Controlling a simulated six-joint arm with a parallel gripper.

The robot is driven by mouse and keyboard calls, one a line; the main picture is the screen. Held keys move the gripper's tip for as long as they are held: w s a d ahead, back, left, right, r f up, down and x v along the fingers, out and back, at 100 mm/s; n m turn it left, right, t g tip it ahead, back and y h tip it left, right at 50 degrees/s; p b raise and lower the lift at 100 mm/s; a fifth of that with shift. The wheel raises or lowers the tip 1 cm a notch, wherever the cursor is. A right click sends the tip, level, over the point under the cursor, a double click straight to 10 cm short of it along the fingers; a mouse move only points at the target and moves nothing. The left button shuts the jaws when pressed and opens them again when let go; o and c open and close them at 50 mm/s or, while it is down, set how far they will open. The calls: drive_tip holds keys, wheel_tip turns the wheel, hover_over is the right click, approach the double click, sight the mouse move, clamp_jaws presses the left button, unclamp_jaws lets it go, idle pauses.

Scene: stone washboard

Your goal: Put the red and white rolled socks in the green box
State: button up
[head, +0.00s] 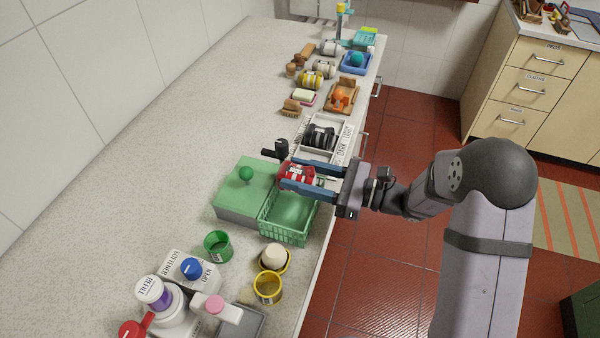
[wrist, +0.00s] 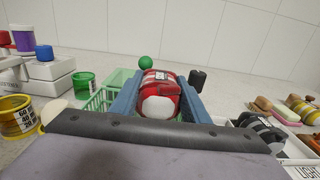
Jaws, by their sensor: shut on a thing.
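My gripper (head: 312,180) is shut on the red and white rolled socks (head: 297,176), one blue finger on each side. The socks also show between the fingers in the wrist view (wrist: 159,88). In the head view they are over the far end of the green box (head: 285,233), an open slatted basket. I cannot tell how high above its floor they are. The part of the box I see inside looks empty. A green lid or block with a round green knob (head: 246,173) stands to the left of the box, on a grey base.
A white tray (head: 345,152) with dark rolled socks (head: 320,135) lies just beyond my gripper. A small black object (head: 281,148) stands close to the fingertips. Green and yellow cups (head: 217,244) and bottles stand nearer. The counter's left side is clear.

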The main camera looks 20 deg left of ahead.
drive_tip(key=shift+f, duration=0.1)
drive_tip(key=shift+f+b, duration=0.35)
drive_tip(key=shift+f, duration=0.2)
drive_tip(key=o, duration=1)
drive_tip(key=shift+r, duration=0.15)
drive_tip(key=shift+r, duration=0.25)
drive_tip(key=d+b, duration=0.1)
drive_tip(key=d, duration=0.3)
drive_tip(key=d+b, duration=0.1)
drive_tip(key=d, duration=0.7)
drive_tip(key=shift+r+b, duration=0.25)
drive_tip(key=shift+b, duration=0.15)
